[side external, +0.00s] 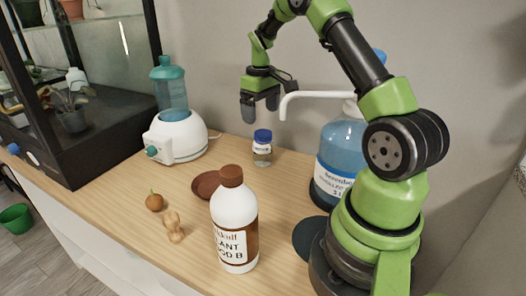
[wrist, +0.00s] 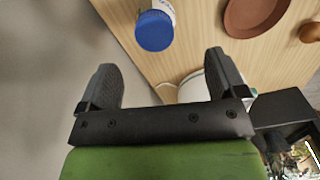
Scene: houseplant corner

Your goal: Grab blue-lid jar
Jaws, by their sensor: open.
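The blue-lid jar (side external: 262,148) is a small clear jar with a white label and a blue lid, upright on the wooden shelf top near the wall. In the wrist view its blue lid (wrist: 155,31) shows at the top, beyond and between my fingers, with part of its white label beside it. My gripper (side external: 260,108) hangs above the jar in the side view, clear of it. In the wrist view its two dark fingers (wrist: 163,82) are spread apart with nothing between them.
A white bottle with brown cap (side external: 235,220) stands in front. Brown saucers (side external: 206,185) lie left of the jar. A white humidifier (side external: 177,137) stands farther left, beside a glass terrarium (side external: 100,95). A large blue jug (side external: 338,150) with a white spout stands right.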

